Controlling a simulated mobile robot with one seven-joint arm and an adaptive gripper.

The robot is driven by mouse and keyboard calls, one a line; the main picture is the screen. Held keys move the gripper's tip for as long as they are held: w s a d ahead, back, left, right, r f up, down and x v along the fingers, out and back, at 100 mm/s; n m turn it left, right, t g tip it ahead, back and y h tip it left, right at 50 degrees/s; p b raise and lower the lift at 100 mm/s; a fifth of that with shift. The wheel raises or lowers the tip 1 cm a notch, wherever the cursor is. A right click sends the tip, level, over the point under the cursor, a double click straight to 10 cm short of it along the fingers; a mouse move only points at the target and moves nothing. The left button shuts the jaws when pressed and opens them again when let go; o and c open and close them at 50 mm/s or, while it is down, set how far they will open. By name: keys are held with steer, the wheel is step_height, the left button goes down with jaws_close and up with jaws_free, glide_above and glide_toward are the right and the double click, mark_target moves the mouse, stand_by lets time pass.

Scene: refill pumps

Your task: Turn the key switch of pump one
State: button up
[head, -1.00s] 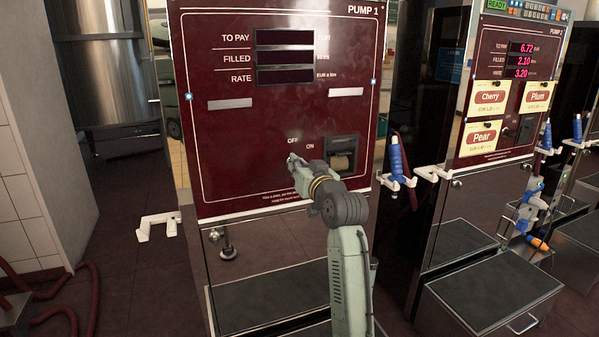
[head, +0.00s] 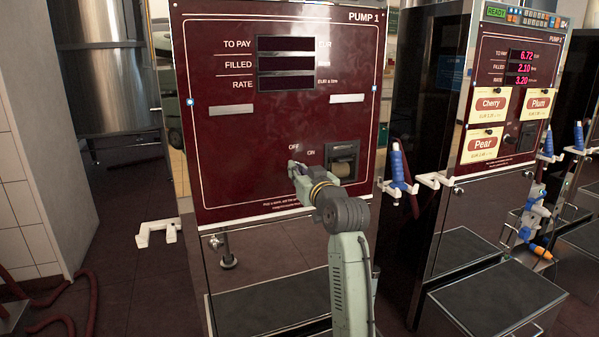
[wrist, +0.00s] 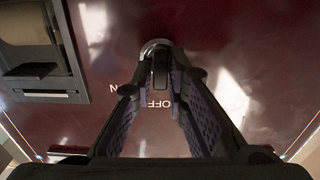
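Pump one's dark red panel (head: 250,150) faces me, and its three displays are dark. The key switch (wrist: 160,66) shows in the wrist view as a round metal collar with a dark upright key grip, close to the printed OFF label. My gripper (wrist: 161,78) reaches the panel with one finger on each side of the key grip. The fingertips are very close to it, but I cannot tell whether they touch it. In the head view my gripper (head: 292,166) is just below the OFF and ON labels and hides the switch.
A receipt slot (head: 342,160) is right of my gripper on the panel. White nozzle holders (head: 157,231) stick out at the pump's left. A blue nozzle (head: 397,165) hangs to its right. Pump two (head: 505,95), lit, stands further right.

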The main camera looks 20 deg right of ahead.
steer(key=shift+o, duration=1.4)
steer(key=shift+s, duration=0.1)
steer(key=s, duration=1.2)
steer(key=shift+d, duration=0.2)
steer(key=shift+w, duration=0.1)
